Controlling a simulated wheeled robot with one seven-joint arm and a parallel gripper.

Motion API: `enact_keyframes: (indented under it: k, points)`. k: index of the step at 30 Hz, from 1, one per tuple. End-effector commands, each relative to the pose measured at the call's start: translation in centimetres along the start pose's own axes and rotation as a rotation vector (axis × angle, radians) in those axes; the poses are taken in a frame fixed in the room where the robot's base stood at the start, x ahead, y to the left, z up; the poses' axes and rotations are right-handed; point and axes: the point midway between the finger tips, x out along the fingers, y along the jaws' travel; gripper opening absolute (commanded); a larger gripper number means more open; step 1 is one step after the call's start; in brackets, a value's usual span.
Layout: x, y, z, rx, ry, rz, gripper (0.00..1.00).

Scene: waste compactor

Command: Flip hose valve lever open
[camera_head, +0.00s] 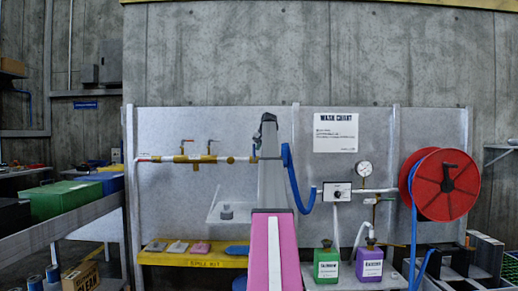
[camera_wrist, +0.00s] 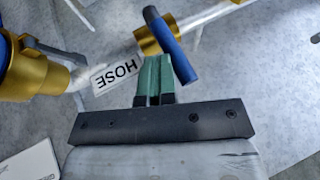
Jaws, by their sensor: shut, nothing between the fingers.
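In the wrist view, the hose valve is a brass body (camera_wrist: 152,38) on a pale pipe, with a blue lever (camera_wrist: 172,46) lying slantwise across it. A white HOSE label (camera_wrist: 116,73) sits beside it and reads upside down. My gripper (camera_wrist: 153,58) has green fingertips closed together with nothing between them. The tips appear right beside the lever's lower part; I cannot tell whether they touch it. In the head view, my arm covers most of the valve area, and a small blue piece (camera_head: 253,150) shows at its left edge. The fingertips cannot be made out there.
A brass fitting with a blue hose (camera_wrist: 22,70) is at the left of the wrist view. A gauge (camera_head: 364,169), red hose reel (camera_head: 440,184), and green and purple jugs (camera_head: 370,263) are right.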

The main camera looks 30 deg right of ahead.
Motion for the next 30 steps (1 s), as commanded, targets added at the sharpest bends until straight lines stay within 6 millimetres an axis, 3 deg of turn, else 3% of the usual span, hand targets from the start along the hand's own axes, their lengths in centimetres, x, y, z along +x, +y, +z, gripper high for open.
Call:
enact_keyframes:
  k: [11,30]
  points:
    - [0.2,-1.3,0.1,-0.058,-0.004,0.107,0.0]
    - [2.5,-5.7,1.2,-0.328,-0.018,0.626,0.0]
